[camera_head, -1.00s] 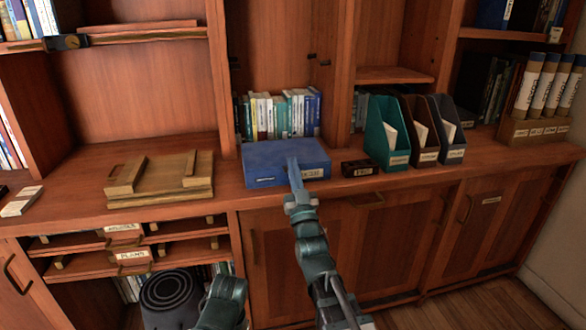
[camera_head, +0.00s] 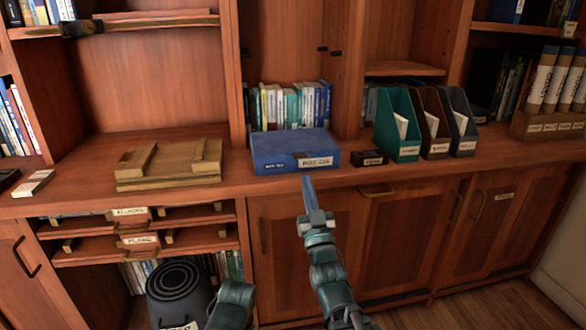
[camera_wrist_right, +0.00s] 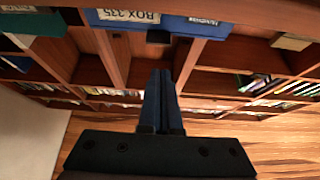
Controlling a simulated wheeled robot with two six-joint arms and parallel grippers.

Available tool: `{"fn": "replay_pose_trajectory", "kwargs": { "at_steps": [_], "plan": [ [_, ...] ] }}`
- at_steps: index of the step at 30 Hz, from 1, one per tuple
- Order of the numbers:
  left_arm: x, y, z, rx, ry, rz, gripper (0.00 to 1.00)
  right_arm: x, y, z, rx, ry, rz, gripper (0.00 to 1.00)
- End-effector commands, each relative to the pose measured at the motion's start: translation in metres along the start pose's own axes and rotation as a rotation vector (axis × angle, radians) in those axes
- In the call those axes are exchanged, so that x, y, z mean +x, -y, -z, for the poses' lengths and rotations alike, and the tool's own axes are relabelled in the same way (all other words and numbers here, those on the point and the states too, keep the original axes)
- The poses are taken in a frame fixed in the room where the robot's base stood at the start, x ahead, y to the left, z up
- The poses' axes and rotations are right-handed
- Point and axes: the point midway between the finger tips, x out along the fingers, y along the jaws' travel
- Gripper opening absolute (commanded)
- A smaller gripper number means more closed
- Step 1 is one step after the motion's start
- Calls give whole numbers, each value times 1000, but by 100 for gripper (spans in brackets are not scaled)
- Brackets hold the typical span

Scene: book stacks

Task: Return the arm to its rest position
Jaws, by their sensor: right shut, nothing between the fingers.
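My right gripper (camera_head: 308,186) is shut and empty in the head view. It hangs in front of the counter's front edge, a little below the blue box, and is apart from it. In the right wrist view its two fingers (camera_wrist_right: 160,75) lie together with nothing between them. The blue box (camera_head: 285,150) with a white label sits on the counter near its front edge. It also shows upside down in the wrist view (camera_wrist_right: 185,24). Part of my left arm shows at the bottom of the head view, but its gripper is out of view.
The wooden counter (camera_head: 215,197) runs across the front. A small dark box (camera_head: 369,158) and magazine files, one teal (camera_head: 397,125), stand right of the blue box. A wooden stand (camera_head: 170,165) lies left. Books (camera_head: 290,106) stand behind. Open room lies before the cabinet doors.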

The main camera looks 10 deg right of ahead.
Motion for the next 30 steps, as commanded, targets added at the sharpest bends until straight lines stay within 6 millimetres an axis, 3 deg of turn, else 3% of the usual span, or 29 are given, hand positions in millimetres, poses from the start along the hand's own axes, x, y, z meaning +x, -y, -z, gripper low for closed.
{"fn": "replay_pose_trajectory", "kwargs": {
  "at_steps": [4,8,12,16,22,30],
  "plan": [
    [-1,0,0,0,0,0,100,-5,21,-46,3,216,37,0],
    [-2,0,0,0,0,0,100,-29,48,-105,-5,509,85,0],
    [-2,0,0,0,0,0,100,-75,71,-159,-30,831,135,0],
    [-3,0,0,0,0,0,100,-132,88,-193,-66,1127,179,0],
    [-3,0,0,-1,0,0,100,-228,99,-211,-146,1558,231,0],
    [-4,0,0,-1,0,1,100,-316,97,-191,-248,1956,260,0]
  ]
}}
